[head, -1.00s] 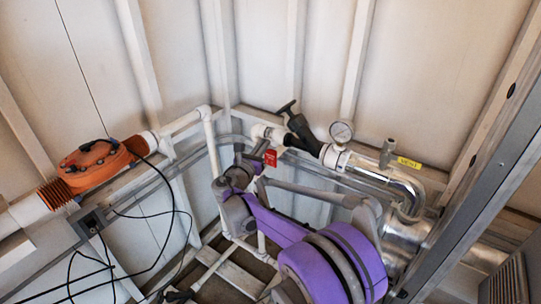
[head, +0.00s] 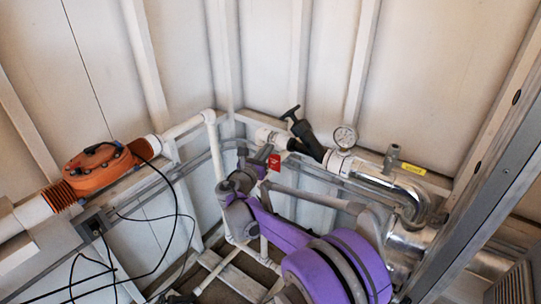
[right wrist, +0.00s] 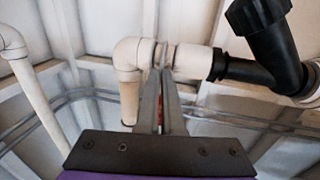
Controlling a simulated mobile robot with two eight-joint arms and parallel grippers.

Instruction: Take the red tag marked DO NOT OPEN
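The small red tag (head: 274,162) with pale lettering, too small to read, shows beside the fingers of my right gripper (head: 265,152) in the head view. It is just below the white pipe and black valve. In the right wrist view the two grey fingers of my right gripper (right wrist: 164,75) are close together, with a thin red strip of the tag (right wrist: 160,112) between them. They look shut on the tag, and most of it is hidden there. My left gripper is not in view.
A black-handled valve (head: 305,133), a pressure gauge (head: 345,136) and a metal pipe with a yellow label (head: 413,168) lie right of the tag. An orange unit (head: 98,168) with black cables is at left. White pipes and wall ribs surround the corner.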

